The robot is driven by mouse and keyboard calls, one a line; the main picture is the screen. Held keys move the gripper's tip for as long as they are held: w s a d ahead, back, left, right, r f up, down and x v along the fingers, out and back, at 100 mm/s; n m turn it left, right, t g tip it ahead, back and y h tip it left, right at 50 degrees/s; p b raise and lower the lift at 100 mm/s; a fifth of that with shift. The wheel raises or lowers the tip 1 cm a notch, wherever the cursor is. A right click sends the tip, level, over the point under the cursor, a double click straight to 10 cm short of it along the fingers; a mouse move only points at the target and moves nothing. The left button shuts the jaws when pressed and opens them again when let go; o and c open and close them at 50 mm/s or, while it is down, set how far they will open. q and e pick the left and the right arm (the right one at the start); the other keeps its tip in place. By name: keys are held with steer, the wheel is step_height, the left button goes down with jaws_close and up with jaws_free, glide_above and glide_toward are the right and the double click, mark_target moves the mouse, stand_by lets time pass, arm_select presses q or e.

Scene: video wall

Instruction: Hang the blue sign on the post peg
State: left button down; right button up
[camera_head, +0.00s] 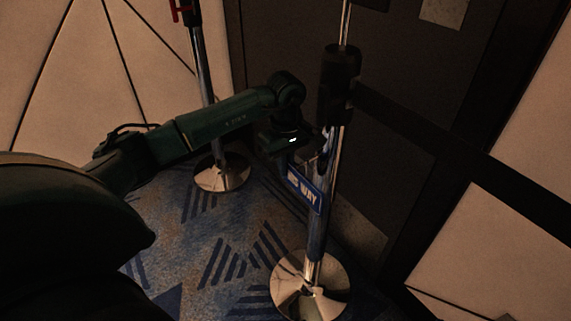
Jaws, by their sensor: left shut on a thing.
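The blue sign (304,188) with white lettering hangs tilted below my left gripper (291,152), in front of the near chrome post. My left gripper is shut on the sign's upper part, close to the post. The near post (329,187) stands upright with a black collar near its top. The peg is not clear; thin dark parts beside the post near the sign's top are too small to tell apart. I cannot tell whether the sign touches the post. My right gripper is not in view.
A black belt (430,130) runs from the near post to the right. The post's round chrome base (311,286) rests on blue patterned carpet (225,260). A second chrome post (207,85) stands behind my left arm. Dark and pale wall panels close off the back.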

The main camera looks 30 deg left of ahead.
arm_select(q)
steer(key=c, duration=1.5)
jaws_free()
steer(key=shift+o, duration=0.3)
steer(key=o, duration=0.4)
steer(key=shift+r, duration=0.15)
steer(key=shift+w+d+r+p, duration=0.1)
steer(key=shift+r+p, duration=2.8)
steer(key=shift+r, duration=1)
steer(key=shift+r, duration=0.1)
